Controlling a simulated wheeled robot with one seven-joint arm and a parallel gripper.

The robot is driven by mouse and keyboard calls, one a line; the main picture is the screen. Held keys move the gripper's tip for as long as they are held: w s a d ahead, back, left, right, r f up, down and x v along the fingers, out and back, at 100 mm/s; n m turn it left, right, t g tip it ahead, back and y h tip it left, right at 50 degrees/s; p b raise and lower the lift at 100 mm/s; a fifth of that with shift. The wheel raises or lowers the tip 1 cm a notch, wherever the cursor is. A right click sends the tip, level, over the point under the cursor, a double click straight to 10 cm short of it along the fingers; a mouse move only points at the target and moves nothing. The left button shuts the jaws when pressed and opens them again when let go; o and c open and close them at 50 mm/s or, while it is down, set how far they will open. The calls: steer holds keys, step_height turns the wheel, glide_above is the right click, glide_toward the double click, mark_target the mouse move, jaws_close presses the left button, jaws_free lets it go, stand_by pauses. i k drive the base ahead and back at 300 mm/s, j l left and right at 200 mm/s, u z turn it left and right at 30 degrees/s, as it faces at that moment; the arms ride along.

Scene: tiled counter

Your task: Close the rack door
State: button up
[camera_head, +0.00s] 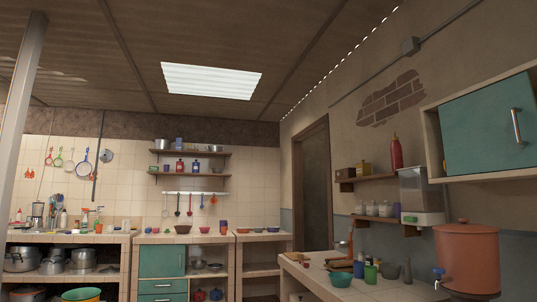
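A wall cabinet with a teal door (480,128) and a pale wooden frame (433,146) hangs at the upper right, cut off by the picture edge. Another teal door (161,261) is in the low counter at the back and looks shut. I cannot tell which of these is the rack door. My gripper is not in view.
A tiled counter (345,292) at the lower right holds a terracotta water pot (467,258), bowls and cups. Wall shelves (375,180) hold jars and a red bottle. Back counters carry pots and utensils. A brown doorway (313,190) stands between. A pale post (20,100) rises at left.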

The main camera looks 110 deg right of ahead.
mark_target(492, 129)
steer(key=z, duration=4.95)
